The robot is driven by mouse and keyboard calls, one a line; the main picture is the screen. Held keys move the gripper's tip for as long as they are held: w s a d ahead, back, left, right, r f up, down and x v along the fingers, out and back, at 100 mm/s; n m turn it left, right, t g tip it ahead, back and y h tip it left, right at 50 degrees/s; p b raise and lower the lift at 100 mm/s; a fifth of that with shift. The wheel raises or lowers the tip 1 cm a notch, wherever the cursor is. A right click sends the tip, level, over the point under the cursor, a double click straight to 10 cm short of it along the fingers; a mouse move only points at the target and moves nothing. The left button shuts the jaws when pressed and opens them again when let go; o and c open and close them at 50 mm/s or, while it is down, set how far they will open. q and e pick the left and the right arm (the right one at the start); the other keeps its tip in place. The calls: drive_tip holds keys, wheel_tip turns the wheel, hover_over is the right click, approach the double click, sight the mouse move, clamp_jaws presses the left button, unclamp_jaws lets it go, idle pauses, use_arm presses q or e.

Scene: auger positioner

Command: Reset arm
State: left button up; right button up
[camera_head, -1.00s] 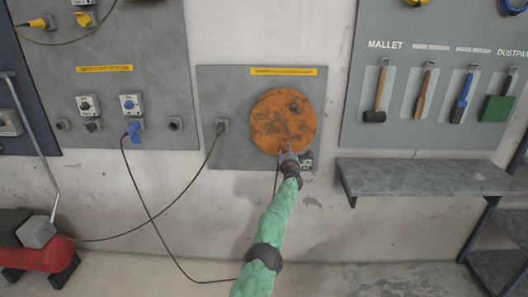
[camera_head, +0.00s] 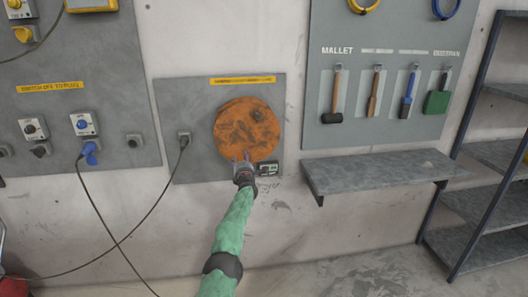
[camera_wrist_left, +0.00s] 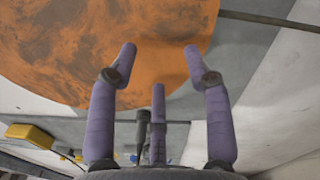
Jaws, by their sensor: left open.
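A round, rusty orange disc (camera_head: 247,124) is mounted on a grey wall panel under a yellow label strip. My left gripper (camera_head: 243,158) is at the disc's lower edge, with its fingers pointing up at it. In the left wrist view, the gripper (camera_wrist_left: 160,50) has its fingers spread with nothing between them, and the orange disc (camera_wrist_left: 90,45) fills the upper left behind them. I cannot tell whether a fingertip touches the disc. A small box with a display (camera_head: 268,169) sits on the panel just right of the gripper. My right gripper is not in view.
A grey shelf (camera_head: 385,172) juts from the wall at the right, below a tool board (camera_head: 385,100) with a mallet and other tools. A socket panel (camera_head: 75,120) with hanging cables (camera_head: 123,240) is at the left. A shelving rack (camera_head: 480,205) stands far right.

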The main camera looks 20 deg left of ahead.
use_arm(q)
drive_tip(key=s+d+f+m+g+h, duration=0.1)
drive_tip(key=d+f+m+h, duration=0.3)
drive_tip(key=f, duration=0.6)
drive_tip(key=s+d+f+m+g+h, duration=0.1)
drive_tip(key=d+f+m, duration=0.3)
drive_tip(key=d+f, duration=0.45)
drive_tip(key=s+d+f+m+g+h, duration=0.2)
drive_tip(key=s+d+f+m, duration=0.2)
drive_tip(key=s+d+f, duration=0.35)
drive_tip(key=s+d+f+m+g+h, duration=0.2)
drive_tip(key=s+d+f+m, duration=0.2)
drive_tip(key=s+f, duration=0.55)
drive_tip(key=s+d+f+m+g+h, duration=0.1)
drive_tip(key=s+d+f+m+g, duration=0.2)
drive_tip(key=s, duration=0.5)
drive_tip(key=s+d+f+m+g+h, duration=0.1)
drive_tip(key=s+d+f+m+h, duration=0.1)
drive_tip(key=s+d+f, duration=0.5)
drive_tip(key=s+d+r+m+g+h, duration=0.1)
drive_tip(key=s+d+r+m+g, duration=0.1)
drive_tip(key=s, duration=1.2)
drive_tip(key=s+d+r+m+g+h, duration=0.1)
drive_tip(key=s+d+r+m+g, duration=0.1)
drive_tip(key=s, duration=1.3)
drive_tip(key=shift+s+d+r+m+g, duration=0.2)
drive_tip(key=shift+d+m+g, duration=0.3)
drive_tip(key=shift+d+m, duration=0.65)
